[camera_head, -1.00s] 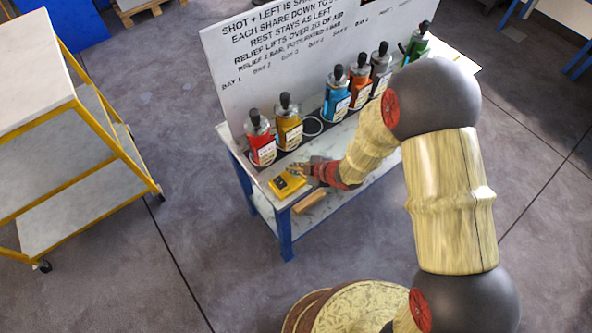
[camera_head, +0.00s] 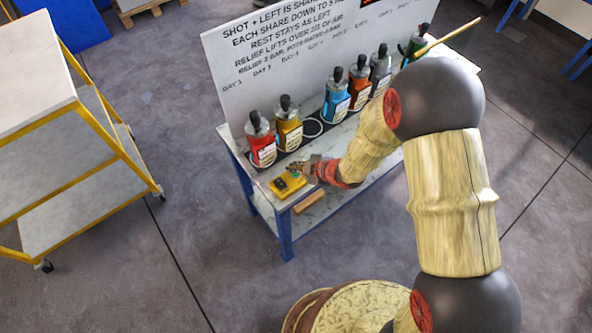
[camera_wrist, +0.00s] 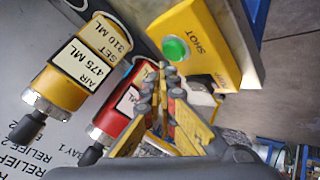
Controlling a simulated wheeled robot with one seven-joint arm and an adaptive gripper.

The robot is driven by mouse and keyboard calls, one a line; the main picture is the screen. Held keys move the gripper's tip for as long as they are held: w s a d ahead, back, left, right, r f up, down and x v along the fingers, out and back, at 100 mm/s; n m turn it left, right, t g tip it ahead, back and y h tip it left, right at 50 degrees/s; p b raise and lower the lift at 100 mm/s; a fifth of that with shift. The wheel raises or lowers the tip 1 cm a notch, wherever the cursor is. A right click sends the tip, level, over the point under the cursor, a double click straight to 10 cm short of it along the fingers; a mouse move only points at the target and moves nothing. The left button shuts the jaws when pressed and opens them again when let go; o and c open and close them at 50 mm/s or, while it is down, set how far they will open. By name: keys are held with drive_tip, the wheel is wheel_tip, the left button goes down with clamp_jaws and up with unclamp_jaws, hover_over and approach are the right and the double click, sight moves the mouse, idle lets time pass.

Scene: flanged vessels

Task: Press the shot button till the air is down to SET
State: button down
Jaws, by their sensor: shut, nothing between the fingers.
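The yellow box (camera_head: 286,186) sits on the left front of the bench. In the wrist view it carries a green button (camera_wrist: 175,49) beside the word SHOT. My gripper (camera_head: 298,168) is shut and empty over the box's far right side. In the wrist view its fingertips (camera_wrist: 167,72) lie close below the button; I cannot tell whether they touch it. The yellow vessel (camera_head: 289,132) has labels (camera_wrist: 83,65) reading AIR 475 ML and SET 310 ML. The red vessel (camera_head: 262,150) stands left of it; its label is partly hidden by my fingers in the wrist view.
Blue (camera_head: 336,100), orange (camera_head: 360,88), grey and green vessels stand farther right along the bench. A sign board (camera_head: 300,60) rises behind them. A wooden block (camera_head: 309,203) lies right of the box. A yellow-framed trolley (camera_head: 40,110) stands left, with clear floor between.

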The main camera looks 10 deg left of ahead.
drive_tip(key=shift+r+p, duration=1.95)
drive_tip(key=shift+r, duration=0.6)
